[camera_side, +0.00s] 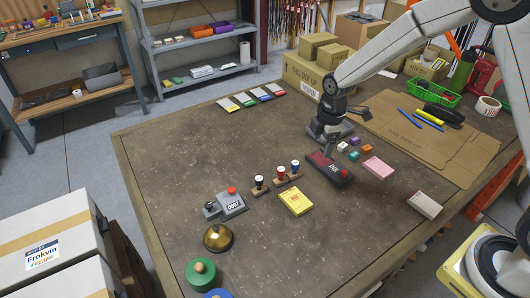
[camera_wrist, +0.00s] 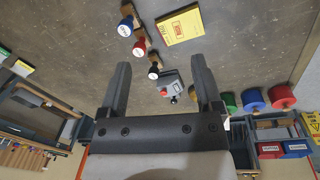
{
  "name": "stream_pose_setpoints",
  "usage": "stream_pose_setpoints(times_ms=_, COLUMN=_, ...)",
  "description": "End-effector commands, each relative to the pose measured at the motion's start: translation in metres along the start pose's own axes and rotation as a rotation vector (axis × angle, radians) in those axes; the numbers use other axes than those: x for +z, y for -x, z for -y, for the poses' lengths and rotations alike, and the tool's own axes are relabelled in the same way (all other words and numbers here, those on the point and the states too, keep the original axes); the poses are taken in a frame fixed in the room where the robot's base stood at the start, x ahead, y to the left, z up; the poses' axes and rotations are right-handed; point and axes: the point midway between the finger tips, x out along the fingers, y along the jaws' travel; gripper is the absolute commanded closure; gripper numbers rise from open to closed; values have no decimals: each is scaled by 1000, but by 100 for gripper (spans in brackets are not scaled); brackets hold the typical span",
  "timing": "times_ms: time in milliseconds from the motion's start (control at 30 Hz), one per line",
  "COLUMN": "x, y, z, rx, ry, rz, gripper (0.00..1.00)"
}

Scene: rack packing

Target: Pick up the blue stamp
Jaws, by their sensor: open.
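The blue stamp (camera_side: 295,166) stands in a small wooden rack (camera_side: 288,181) on the table, at the right end of a row with a red stamp (camera_side: 280,172) and a black stamp (camera_side: 259,182). In the wrist view the blue stamp (camera_wrist: 126,27) is at the upper left, beyond the left fingertip, with the red stamp and black stamp below it. My gripper (camera_side: 328,156) is to the right of the stamps in the side view, over the ink pad. In the wrist view my gripper (camera_wrist: 160,62) is open, and nothing is held between its fingers.
A dark ink pad (camera_side: 341,179) lies beside the rack. A yellow pad (camera_side: 296,202) lies just in front of it. A grey numbering device (camera_side: 226,206) and brass bell (camera_side: 218,238) stand to the left. The table's middle left is clear.

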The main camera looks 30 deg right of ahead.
Motion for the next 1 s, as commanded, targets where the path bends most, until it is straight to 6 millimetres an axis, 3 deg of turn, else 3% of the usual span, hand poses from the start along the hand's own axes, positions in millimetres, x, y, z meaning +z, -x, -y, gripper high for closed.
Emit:
stream_pose_setpoints(times_ms=300, x=-16, y=-44, z=-43, rx=-49, ry=462, rz=3, gripper=17)
stream_pose_setpoints(times_ms=600, x=-27, y=-84, z=-71, rx=-91, ry=860, rz=-12, gripper=17)
stream_pose_setpoints(times_ms=800, x=-30, y=-97, z=-78, rx=-104, ry=996, rz=-21, gripper=17)
stream_pose_setpoints(times_ms=1000, x=-30, y=-99, z=-79, rx=-105, ry=1021, rz=-22, gripper=17)
